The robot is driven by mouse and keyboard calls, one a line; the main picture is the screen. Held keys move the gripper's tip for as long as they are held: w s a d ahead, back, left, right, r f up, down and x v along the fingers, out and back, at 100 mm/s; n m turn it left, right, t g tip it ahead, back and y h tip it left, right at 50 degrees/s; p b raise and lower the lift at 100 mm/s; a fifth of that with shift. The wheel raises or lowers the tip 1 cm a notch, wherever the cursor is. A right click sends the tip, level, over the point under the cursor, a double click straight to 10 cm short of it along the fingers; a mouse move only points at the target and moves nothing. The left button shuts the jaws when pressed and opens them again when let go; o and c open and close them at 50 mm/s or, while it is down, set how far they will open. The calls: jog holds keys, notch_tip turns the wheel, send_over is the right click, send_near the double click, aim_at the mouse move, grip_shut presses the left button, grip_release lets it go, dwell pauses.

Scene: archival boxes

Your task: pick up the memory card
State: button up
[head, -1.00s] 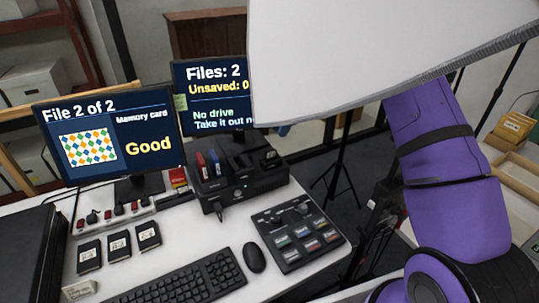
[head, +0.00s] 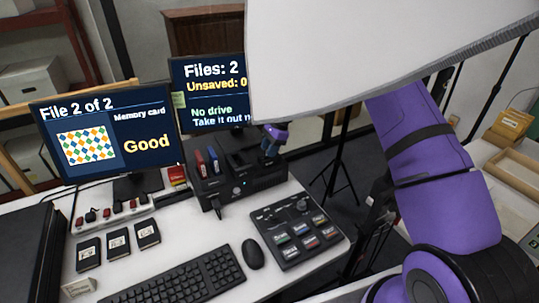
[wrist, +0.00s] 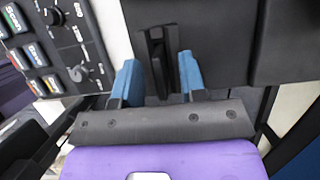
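My gripper (wrist: 158,85) is open in the wrist view, with one blue finger on each side of a dark upright piece, probably the memory card (wrist: 157,50). This piece stands in the black dock (wrist: 215,40). The right finger is close to it; I cannot tell if they touch. In the head view my gripper (head: 269,153) is at the right end of the dock (head: 240,183), and its fingers largely hide the piece there. The left screen (head: 108,138) reads "Memory card" and "Good".
Red and blue drives (head: 206,161) stand in the dock left of my gripper. A button panel (head: 300,236), mouse (head: 253,254) and keyboard (head: 175,284) lie in front. The right screen (head: 208,90) is close behind the dock. A white panel (head: 390,50) covers the upper right.

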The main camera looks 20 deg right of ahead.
grip_shut()
jog(key=shift+r, duration=0.1)
